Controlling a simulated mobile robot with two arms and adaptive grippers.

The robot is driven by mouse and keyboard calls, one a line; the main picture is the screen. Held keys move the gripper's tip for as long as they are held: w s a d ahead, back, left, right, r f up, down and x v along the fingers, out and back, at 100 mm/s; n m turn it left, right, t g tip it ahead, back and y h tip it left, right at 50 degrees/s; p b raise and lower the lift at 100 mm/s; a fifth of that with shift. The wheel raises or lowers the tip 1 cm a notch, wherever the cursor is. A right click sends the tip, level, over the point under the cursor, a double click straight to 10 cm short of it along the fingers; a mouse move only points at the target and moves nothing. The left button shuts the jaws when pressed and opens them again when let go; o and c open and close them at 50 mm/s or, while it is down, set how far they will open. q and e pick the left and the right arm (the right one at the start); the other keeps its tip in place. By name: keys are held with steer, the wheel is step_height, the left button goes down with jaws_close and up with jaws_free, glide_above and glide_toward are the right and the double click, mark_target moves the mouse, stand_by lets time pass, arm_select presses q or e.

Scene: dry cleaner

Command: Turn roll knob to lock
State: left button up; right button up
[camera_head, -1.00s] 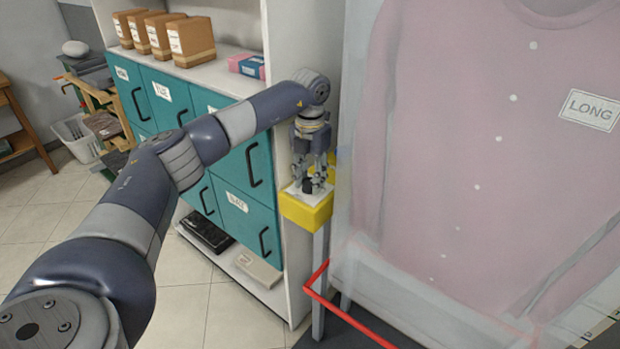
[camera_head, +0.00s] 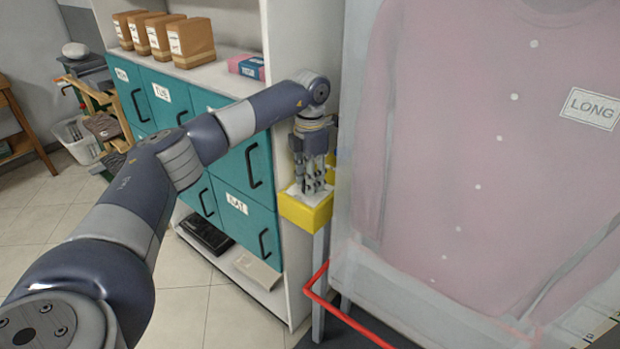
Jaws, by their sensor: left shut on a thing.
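A yellow box (camera_head: 305,213) with a pale top plate sits on a grey post beside the white shelf unit. The dark roll knob stands on that top plate and is now hidden behind my fingers. My left gripper (camera_head: 312,188) reaches in from the left, points down over the plate, and is shut on the knob. My right gripper is not in view.
A large translucent garment bag with a pink shirt and a LONG label (camera_head: 592,108) hangs close on the right. A red rail (camera_head: 345,318) runs below it. Teal drawers (camera_head: 245,222) and brown boxes (camera_head: 190,40) fill the shelf unit on the left.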

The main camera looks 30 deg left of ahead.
arm_select(q)
steer(key=shift+r, duration=0.1)
steer(key=o, duration=1.1)
step_height(320, 180, up, 12)
steer(key=shift+f, duration=0.1)
stand_by(0.4)
